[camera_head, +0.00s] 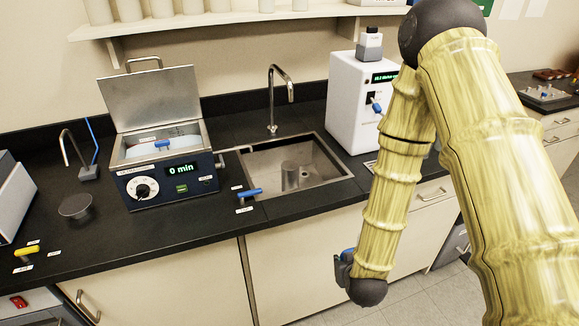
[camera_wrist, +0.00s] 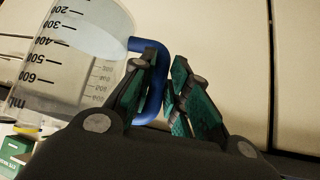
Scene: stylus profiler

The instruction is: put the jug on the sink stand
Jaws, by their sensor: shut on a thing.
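The jug (camera_wrist: 75,60) is clear, with black graduation marks, and shows tilted at the upper left of the wrist view. Its blue handle (camera_wrist: 156,100) passes between the green-padded fingers of my gripper (camera_wrist: 166,60), which is shut on it. The jug's far end is cut off by the frame. In the head view my arm hangs in front of the cabinets at the right, and I cannot make out the jug there. A short grey cylinder (camera_head: 290,174) stands inside the sink basin (camera_head: 325,176); it looks like the sink stand. Its top looks bare.
A tall faucet (camera_head: 272,100) rises behind the sink. An open-lidded bath (camera_head: 165,180) reading 0 min stands left of it, and a white instrument (camera_head: 350,100) stands right. A blue valve handle (camera_head: 250,193) is at the sink's front left. A green-and-white box (camera_wrist: 15,150) shows in the wrist view.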

